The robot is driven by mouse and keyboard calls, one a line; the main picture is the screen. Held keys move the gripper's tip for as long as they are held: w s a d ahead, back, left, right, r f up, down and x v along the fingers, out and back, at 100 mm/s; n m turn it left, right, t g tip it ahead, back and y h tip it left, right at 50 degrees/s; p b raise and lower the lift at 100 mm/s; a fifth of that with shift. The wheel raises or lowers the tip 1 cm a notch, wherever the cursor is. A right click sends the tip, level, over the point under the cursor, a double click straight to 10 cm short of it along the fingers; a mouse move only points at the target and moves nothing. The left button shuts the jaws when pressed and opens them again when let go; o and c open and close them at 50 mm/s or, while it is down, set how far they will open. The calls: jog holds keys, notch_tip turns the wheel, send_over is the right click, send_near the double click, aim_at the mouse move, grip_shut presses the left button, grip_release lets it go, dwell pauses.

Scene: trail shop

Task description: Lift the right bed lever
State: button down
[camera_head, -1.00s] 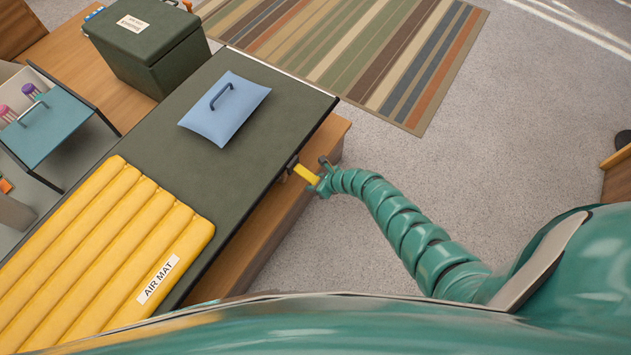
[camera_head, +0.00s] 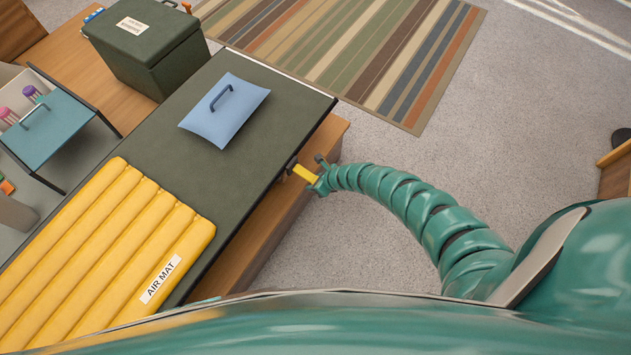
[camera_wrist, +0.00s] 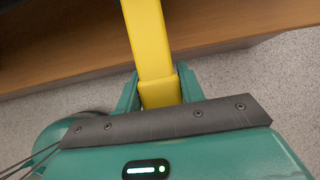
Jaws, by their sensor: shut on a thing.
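The right bed lever (camera_head: 303,173) is a short yellow bar that sticks out from a dark bracket on the right edge of the dark green bed (camera_head: 262,135). My gripper (camera_head: 320,177) is at the outer end of the lever and shut on it. In the wrist view the yellow lever (camera_wrist: 149,45) runs from the top down between the two green fingers of my gripper (camera_wrist: 159,92). The fingers hide part of the lever's end.
A yellow air mat (camera_head: 110,245) and a blue pillow (camera_head: 225,110) with a handle lie on the bed. A dark green bin (camera_head: 150,45) stands behind it.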

jog(key=shift+r+g+h+p, duration=0.3)
jog(key=shift+r+p, duration=0.1)
jog(key=shift+p, duration=0.15)
jog(key=shift+d+r+p, duration=0.15)
jog(key=shift+r+p, duration=0.35)
jog(key=shift+p, duration=0.3)
dwell(0.5)
jog(key=c, duration=0.9)
grip_release()
jog(key=shift+s, duration=0.1)
jog(key=shift+r, duration=0.1)
jog(key=shift+s+d+r+p, duration=0.1)
jog(key=shift+d+r+p, duration=0.2)
jog(key=shift+r, duration=0.2)
jog(key=p+v, duration=0.4)
jog(key=v, duration=1.2)
jog(key=shift+s+d+p, duration=0.1)
jog(key=shift+s+p, duration=0.05)
jog(key=shift+p, duration=0.2)
